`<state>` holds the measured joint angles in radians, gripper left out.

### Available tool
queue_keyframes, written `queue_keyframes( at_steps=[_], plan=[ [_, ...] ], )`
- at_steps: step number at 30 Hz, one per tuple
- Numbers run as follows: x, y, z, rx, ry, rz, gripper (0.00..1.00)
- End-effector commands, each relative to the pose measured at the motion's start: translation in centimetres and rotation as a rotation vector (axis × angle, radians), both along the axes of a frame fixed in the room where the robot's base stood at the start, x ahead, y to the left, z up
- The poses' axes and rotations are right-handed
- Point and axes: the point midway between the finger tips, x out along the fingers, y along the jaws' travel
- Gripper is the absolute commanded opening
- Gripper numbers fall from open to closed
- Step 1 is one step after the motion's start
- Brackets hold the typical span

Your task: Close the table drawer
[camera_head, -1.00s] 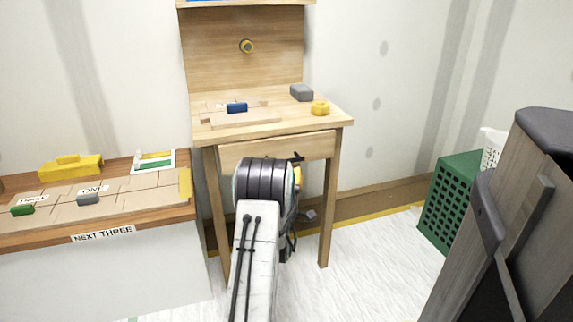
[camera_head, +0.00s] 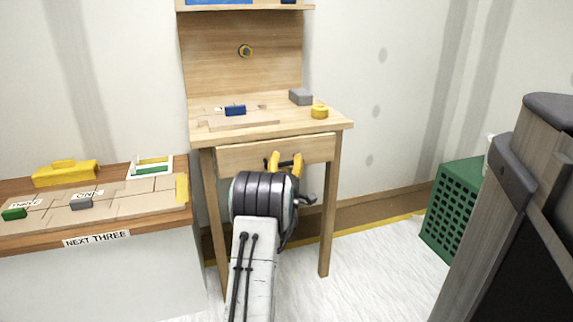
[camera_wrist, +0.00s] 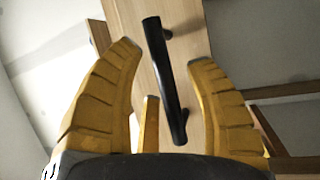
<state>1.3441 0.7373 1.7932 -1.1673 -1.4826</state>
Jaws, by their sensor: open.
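The wooden table (camera_head: 330,124) stands against the wall, with its drawer (camera_head: 235,157) under the top. How far the drawer stands out is hard to tell. The drawer's black bar handle (camera_wrist: 165,80) fills the middle of the wrist view and partly shows in the head view. My gripper (camera_head: 286,157) is in front of the drawer face at the handle. In the wrist view my yellow fingers (camera_wrist: 165,62) are spread, one on each side of the handle. I cannot tell whether they touch it. My arm hides the lower middle of the drawer.
On the table top are a blue block (camera_head: 235,110), a grey block (camera_head: 300,97) and a yellow roll (camera_head: 319,111). A lower bench (camera_head: 150,233) stands at left. A green crate (camera_head: 452,210) is at right. The white floor between table and crate is clear.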

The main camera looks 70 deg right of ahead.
Motion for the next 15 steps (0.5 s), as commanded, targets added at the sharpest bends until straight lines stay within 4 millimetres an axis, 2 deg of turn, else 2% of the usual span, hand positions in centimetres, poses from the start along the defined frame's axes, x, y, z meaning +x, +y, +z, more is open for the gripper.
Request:
queue_keyframes(
  at_steps=[7,15],
  plan=[
    [0.01,-0.01,-0.04,0.001,0.000,0.000,0.52],
    [-0.01,0.00,-0.05,0.001,0.000,0.000,0.28]
  ],
)
